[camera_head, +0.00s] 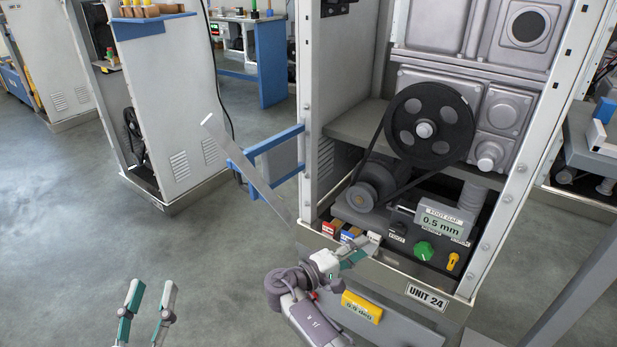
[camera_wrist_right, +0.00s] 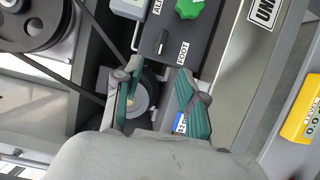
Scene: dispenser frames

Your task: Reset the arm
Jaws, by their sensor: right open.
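My left gripper (camera_head: 148,300) hangs over the floor at the lower left of the head view, its two fingers apart and nothing between them. My right gripper (camera_head: 352,256) is at the front edge of the Unit 24 machine, close to the small labelled blocks. In the right wrist view the right gripper (camera_wrist_right: 157,82) has its fingers spread, with machine parts behind the gap and nothing visibly held. A red-labelled block (camera_head: 329,228) and a blue-labelled block (camera_head: 349,234) sit on the machine's ledge; a blue label (camera_wrist_right: 180,122) shows partly hidden behind a right finger.
The black pulley (camera_head: 428,125) and belt are above the ledge. A gap display (camera_head: 441,222) reading 0.5 mm, a green knob (camera_head: 424,251) and a yellow switch (camera_head: 453,261) stand right of the right gripper. The floor at left is clear.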

